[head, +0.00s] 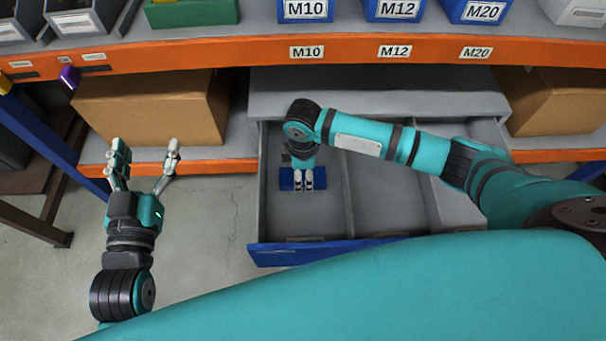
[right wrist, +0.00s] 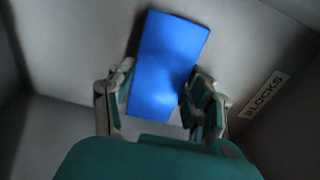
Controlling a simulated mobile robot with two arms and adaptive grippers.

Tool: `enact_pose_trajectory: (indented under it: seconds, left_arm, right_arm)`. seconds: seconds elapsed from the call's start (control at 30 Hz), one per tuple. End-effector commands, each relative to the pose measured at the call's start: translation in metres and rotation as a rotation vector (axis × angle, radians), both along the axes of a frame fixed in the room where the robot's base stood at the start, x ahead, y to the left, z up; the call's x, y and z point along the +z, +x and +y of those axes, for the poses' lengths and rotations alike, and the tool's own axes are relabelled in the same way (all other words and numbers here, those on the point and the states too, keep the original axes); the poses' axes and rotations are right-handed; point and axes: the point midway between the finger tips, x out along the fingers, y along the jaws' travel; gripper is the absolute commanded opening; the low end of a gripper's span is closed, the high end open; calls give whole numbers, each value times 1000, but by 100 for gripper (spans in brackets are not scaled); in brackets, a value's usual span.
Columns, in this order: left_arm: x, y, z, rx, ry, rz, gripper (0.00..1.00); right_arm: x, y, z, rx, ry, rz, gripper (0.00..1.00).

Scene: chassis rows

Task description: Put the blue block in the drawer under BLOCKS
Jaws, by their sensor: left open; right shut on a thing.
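The blue block (head: 288,180) is inside the left compartment of the open drawer (head: 300,250), between the fingers of my right gripper (head: 303,186). My right gripper is shut on it and points down into that compartment. In the right wrist view the blue block (right wrist: 168,62) sits tilted between the fingertips, and a BLOCKS label (right wrist: 266,95) shows on the compartment wall at the right. I cannot tell whether the block touches the drawer floor. My left gripper (head: 146,150) is open and empty, left of the drawer.
The drawer has further compartments (head: 375,200) to the right, partly hidden by my right arm. Cardboard boxes (head: 150,108) and (head: 560,100) stand on the lower shelf. Bins labelled M10 (head: 306,10), M12 and M20 stand on the orange-edged shelf (head: 230,52) above.

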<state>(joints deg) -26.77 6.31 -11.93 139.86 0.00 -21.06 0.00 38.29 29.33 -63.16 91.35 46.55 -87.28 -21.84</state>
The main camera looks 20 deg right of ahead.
Motion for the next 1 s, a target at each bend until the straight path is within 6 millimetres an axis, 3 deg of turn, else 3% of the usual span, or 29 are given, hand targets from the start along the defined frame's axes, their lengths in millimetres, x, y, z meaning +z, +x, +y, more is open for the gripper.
enact_pose_trajectory:
  seconds: [0.4,0.43,0.6,1.0]
  left_arm:
    - [3,0,0,-1,-3,-12,70]
    - [2,0,0,0,-2,-8,70]
    - [2,0,0,0,-2,-10,70]
    - [0,0,1,1,2,10,70]
  right_arm:
    - [-3,0,0,0,1,0,0]
    - [-4,0,0,0,-1,1,52]
    - [-4,0,0,0,-1,1,74]
    - [4,0,0,0,1,-1,74]
